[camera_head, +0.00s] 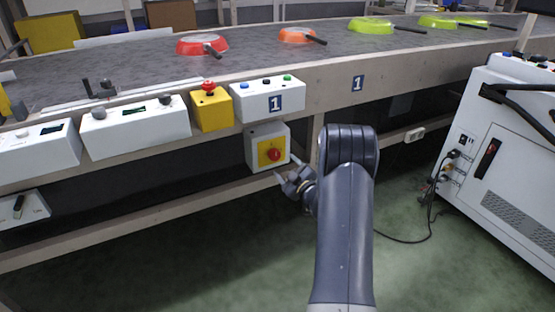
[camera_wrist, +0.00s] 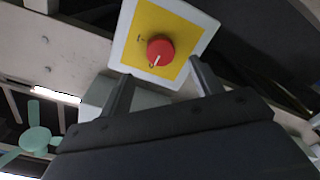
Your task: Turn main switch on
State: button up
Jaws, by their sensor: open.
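The main switch is a red rotary knob (camera_head: 273,155) on a yellow plate, on the front of a grey box (camera_head: 252,150) under the conveyor's edge. In the wrist view the red knob (camera_wrist: 160,50) shows a white line pointing down and a little left, towards a mark on the yellow plate (camera_wrist: 185,30). My gripper (camera_head: 288,178) is just below and to the right of the box in the head view. In the wrist view my gripper (camera_wrist: 158,88) is open, its two fingers apart below the knob. Nothing is between the fingers, and I see no contact with the knob.
A yellow emergency-stop box (camera_head: 210,110) and a white button box (camera_head: 268,98) marked 1 sit above the switch. Red, orange and green pans lie on the conveyor (camera_head: 130,62). A white cabinet (camera_head: 500,140) with cables stands at right. Green floor below is clear.

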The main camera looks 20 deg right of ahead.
aim_at(276, 157)
jog(key=w, duration=0.2)
jog(key=w+b, duration=0.1)
jog(key=w, duration=0.4)
jog(key=shift+a, duration=0.25)
jog(key=shift+c, duration=0.2)
jog(key=c, duration=0.9)
